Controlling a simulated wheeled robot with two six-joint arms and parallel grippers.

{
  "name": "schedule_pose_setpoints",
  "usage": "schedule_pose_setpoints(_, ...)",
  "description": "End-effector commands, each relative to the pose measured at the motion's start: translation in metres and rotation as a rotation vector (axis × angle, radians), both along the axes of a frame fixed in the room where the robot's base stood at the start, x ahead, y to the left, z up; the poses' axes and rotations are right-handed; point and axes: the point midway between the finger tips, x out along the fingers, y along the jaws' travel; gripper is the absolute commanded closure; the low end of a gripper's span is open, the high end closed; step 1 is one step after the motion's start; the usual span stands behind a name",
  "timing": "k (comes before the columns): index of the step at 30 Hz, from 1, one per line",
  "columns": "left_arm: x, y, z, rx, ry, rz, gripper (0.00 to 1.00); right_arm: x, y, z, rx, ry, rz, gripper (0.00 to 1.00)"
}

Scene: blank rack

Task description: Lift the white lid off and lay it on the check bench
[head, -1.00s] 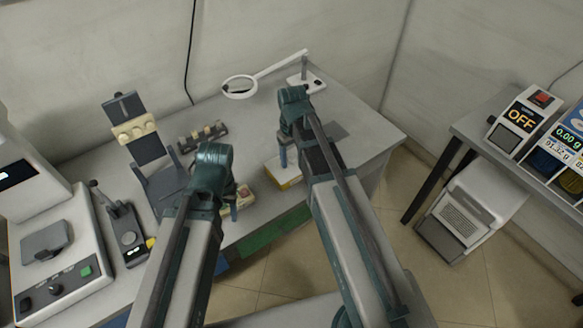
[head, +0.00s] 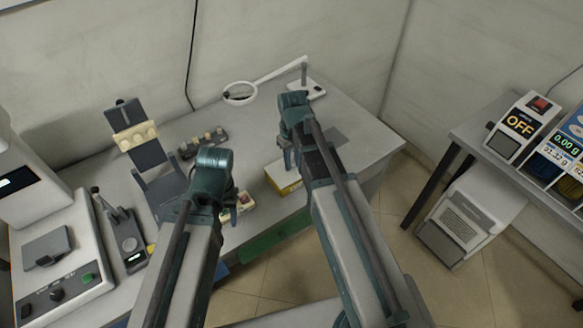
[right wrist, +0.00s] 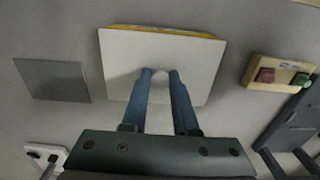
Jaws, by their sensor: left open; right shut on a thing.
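The white lid (right wrist: 150,62) is a flat square plate in the right wrist view. It lies over a yellow box (right wrist: 165,29), whose edge shows along the lid's far side. In the head view the yellow box (head: 290,188) stands near the bench's front edge. My right gripper (head: 287,165) is above it. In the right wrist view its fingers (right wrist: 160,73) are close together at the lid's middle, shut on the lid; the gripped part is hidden. Whether the lid is clear of the box I cannot tell. My left gripper (head: 228,212) is open, mostly hidden behind its arm, near a small button box.
The button box (right wrist: 280,74) with red and green buttons and a grey plate (right wrist: 58,81) lie on either side of the lid. A magnifier (head: 240,93) stands at the back. A separate table (head: 470,130) at right carries an OFF display and a scale.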

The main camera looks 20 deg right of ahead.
Motion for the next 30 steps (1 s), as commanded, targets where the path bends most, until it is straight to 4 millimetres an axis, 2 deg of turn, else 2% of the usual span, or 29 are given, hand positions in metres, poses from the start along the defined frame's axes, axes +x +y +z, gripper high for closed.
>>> schedule_pose_setpoints(1, 0.0, 0.0, 0.01, 0.0, 0.0, 0.0, 0.5, 0.0, 0.0, 0.01, 0.0, 0.0, 0.0, 1.0)
schedule_pose_setpoints(3, 0.0, 0.0, 0.018, 0.0, 0.0, 0.0, 0.5, 0.0, 0.0, 0.018, 0.0, 0.0, 0.0, 1.0)
schedule_pose_setpoints(16, 0.0, 0.0, 0.058, 0.0, 0.0, 0.0, 0.5, 0.0, 0.0, 0.059, 0.0, 0.0, 0.0, 1.0)
schedule_pose_setpoints(30, 0.0, 0.0, 0.061, 0.0, 0.0, 0.0, 0.5, 0.0, 0.0, 0.061, 0.0, 0.0, 0.0, 1.0)
